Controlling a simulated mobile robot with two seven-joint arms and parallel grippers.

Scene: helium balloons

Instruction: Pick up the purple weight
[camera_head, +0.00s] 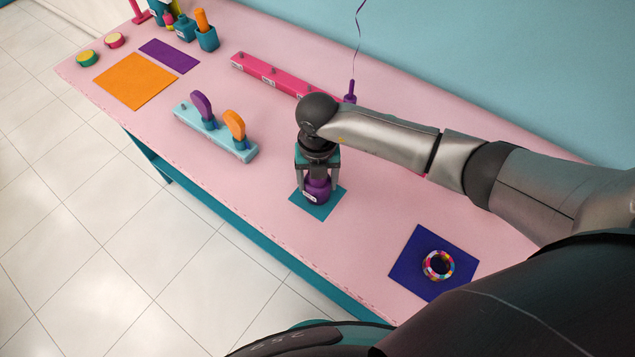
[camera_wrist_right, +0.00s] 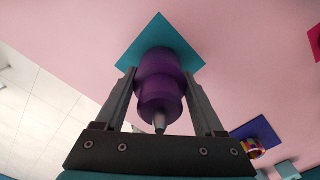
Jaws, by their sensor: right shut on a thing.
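The gripper is shut on the weight. Whether the weight's base touches the mat I cannot tell. My left gripper is not in view.
A blue mat (camera_head: 408,262) with a colourful ring (camera_head: 438,265) lies to the right. A light-blue holder (camera_head: 241,152) stands left, a pink rail (camera_head: 268,72) behind. A purple peg with a string (camera_head: 350,92) stands by the rail. Orange mat (camera_head: 136,81) lies far left.

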